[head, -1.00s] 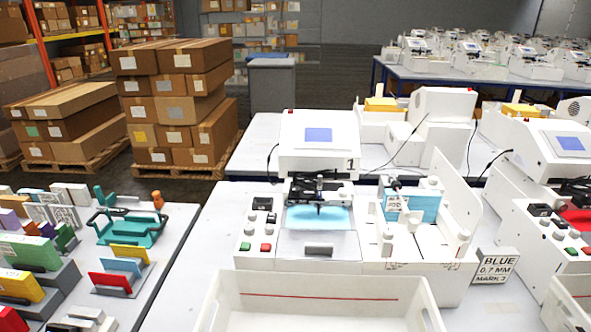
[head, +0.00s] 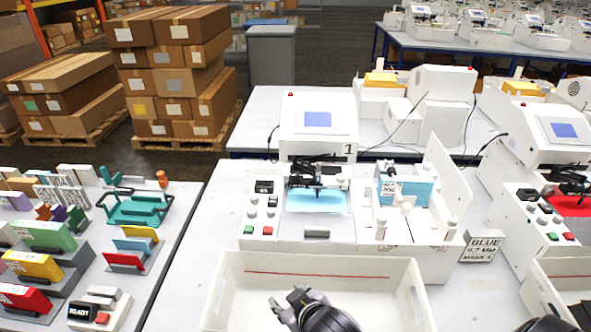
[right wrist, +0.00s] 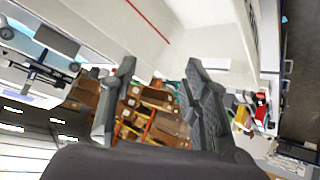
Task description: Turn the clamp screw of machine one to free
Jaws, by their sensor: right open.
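Machine one (head: 318,128) is the white plotter with a screen and the numeral 1, at the middle of the head view. Its black pen carriage (head: 318,172) stands over a lit blue bed (head: 316,199). The clamp screw is too small to make out on the carriage. My right gripper (head: 288,304) is at the bottom of the head view, over the white bin in front of the machine, apart from the carriage. In the right wrist view its two fingers (right wrist: 160,100) are spread with nothing between them. My left gripper is not in view.
The white bin (head: 262,290) stands before machine one. A sign reading BLUE 0.7 MM (head: 484,246) stands farther right, beside another plotter (head: 548,135). Coloured holders (head: 45,235) fill the left table.

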